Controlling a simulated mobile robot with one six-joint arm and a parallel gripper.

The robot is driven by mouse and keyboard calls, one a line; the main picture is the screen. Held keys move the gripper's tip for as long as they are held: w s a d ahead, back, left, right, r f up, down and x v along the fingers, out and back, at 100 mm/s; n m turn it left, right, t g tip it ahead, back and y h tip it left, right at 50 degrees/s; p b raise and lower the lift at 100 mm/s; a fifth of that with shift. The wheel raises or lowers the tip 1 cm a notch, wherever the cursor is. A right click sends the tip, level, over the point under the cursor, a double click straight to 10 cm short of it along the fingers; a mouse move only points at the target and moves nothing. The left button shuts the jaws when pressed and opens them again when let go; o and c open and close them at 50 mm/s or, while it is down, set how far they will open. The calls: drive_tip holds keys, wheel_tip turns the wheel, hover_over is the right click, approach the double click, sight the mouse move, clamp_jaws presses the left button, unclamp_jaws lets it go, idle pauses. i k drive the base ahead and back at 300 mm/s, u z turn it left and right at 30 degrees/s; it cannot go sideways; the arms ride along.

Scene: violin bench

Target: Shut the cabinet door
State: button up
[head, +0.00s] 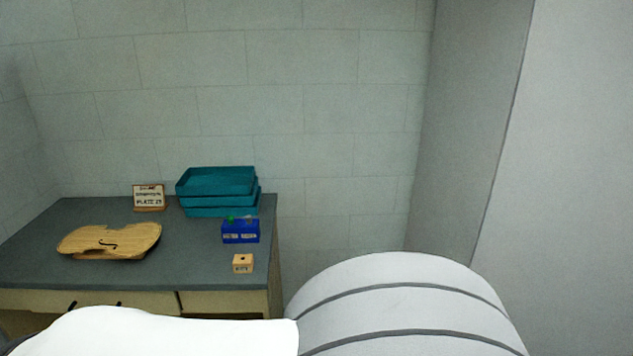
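I cannot make out a cabinet door for certain. The workbench (190,262) at the left has a cream front (222,303) with dark handles along its upper edge. Whether that front is drawers or doors, and whether any of it stands open, I cannot tell. My own white arm fills the bottom of the view and hides most of the bench front. A tall, plain grey panel (570,180) fills the right side; whether it is a wall or part of a cabinet is unclear. My gripper is not in view.
On the bench are a wooden violin plate (108,240), a small sign (149,196), stacked teal trays (217,182), a blue box (241,236) and a small wooden block (243,263). A pale block wall (330,110) stands behind. Floor space is hidden by my arm.

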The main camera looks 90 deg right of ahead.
sight(555, 247)
drive_tip(key=z, duration=4.7)
drive_tip(key=k, duration=1.05)
drive_tip(key=u, duration=0.35)
drive_tip(key=i, duration=2)
drive_tip(key=z, duration=0.9)
